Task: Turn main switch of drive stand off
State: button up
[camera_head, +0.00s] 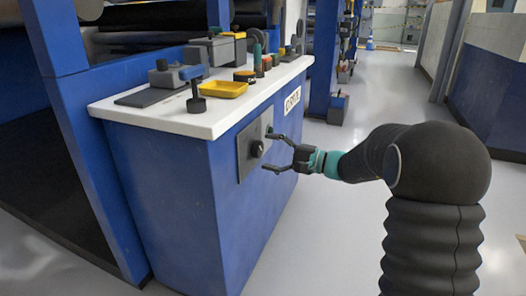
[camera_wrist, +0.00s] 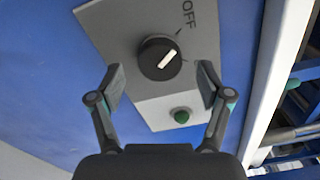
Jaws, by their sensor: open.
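The drive stand (camera_head: 180,200) is a blue cabinet with a white top. Its main switch is a round black knob (camera_head: 257,149) on a grey plate on the side face. In the wrist view the knob (camera_wrist: 160,58) has a white pointer line slanting to the upper right, and the word OFF (camera_wrist: 188,14) is printed above and to the right of it. A green button (camera_wrist: 181,116) sits below the knob. My gripper (camera_head: 276,153) is open in front of the plate. In the wrist view its fingers (camera_wrist: 161,88) stand on either side, just below the knob, with nothing between them gripped.
On the white top (camera_head: 150,112) are a yellow tray (camera_head: 224,89), a grey vise-like tool (camera_head: 172,75) and several small items. A blue post (camera_head: 52,35) stands at left. The grey floor (camera_head: 335,225) right of the cabinet is open.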

jog(key=v, duration=0.9)
jog(key=shift+d, duration=0.15)
jog(key=s+f+g+h, duration=0.5)
jog(key=s+f+h, duration=0.1)
jog(key=s+f, duration=0.5)
jog(key=s+d+r+n+h+p, duration=0.2)
jog(key=s+d+h, duration=0.15)
jog(key=s, duration=0.25)
jog(key=s+d+r+n+h+p, duration=0.1)
jog(key=s+d+h+p, duration=0.1)
jog(key=s+h, duration=0.3)
jog(key=s+d+r+n+t+h+p, duration=0.2)
jog(key=s+r+n+t+p, duration=0.2)
jog(key=s+r, duration=0.7)
notch_tip(320, 180, up, 3)
jog(key=p, duration=0.2)
jog(key=shift+s+p, duration=0.3)
jog(key=shift+p, duration=0.05)
